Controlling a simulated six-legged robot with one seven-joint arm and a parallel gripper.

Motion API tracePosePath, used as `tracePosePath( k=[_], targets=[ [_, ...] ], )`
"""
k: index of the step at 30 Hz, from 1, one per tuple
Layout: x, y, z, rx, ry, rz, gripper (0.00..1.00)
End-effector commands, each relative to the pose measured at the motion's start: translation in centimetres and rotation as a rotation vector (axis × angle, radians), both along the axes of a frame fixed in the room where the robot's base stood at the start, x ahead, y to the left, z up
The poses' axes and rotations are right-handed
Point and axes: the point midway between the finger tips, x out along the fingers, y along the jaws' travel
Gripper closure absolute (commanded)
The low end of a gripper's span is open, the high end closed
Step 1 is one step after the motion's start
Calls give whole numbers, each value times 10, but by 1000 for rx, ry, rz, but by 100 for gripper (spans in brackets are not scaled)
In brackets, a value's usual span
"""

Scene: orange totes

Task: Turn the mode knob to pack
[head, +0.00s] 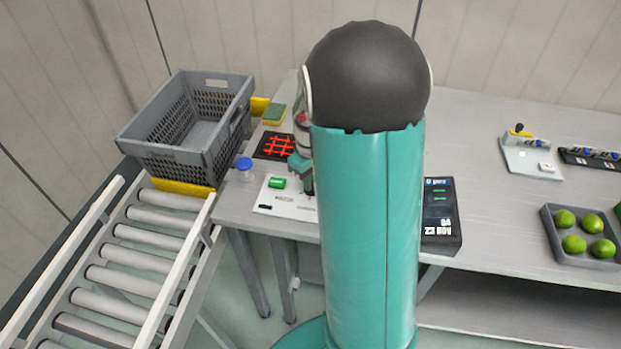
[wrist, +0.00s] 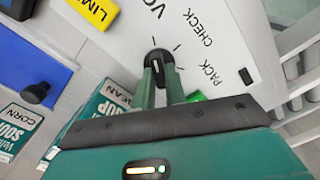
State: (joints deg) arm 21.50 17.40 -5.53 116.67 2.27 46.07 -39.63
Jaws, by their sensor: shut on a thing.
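The mode knob (wrist: 157,61) is black with a pale mark on its face, and it sits on a white panel (wrist: 222,20). The words CHECK and PACK are printed to its right, with part of another word above. Short tick lines lie beside the knob; I cannot tell for sure which word its mark lines up with. My gripper (wrist: 160,72) is shut on the knob, one green finger on each side. In the head view the white panel (head: 270,209) shows at the table's left front, and my arm hides the knob.
A grey crate (head: 213,82) stands at the rollers' end (head: 130,262). A blue-capped jar (head: 244,165) stands beside the panel. A tray of limes (head: 553,232) is at the right.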

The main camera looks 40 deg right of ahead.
Motion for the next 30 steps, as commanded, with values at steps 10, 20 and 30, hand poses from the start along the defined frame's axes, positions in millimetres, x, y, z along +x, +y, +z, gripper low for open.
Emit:
tracePosePath(
  k=[10, 20, 30],
  targets=[
    [1, 0, 0, 0, -2, -125, 100],
    [1, -1, 0, -1, -3, -403, 100],
    [1, -2, 0, -1, -3, -727, 100]
  ],
)
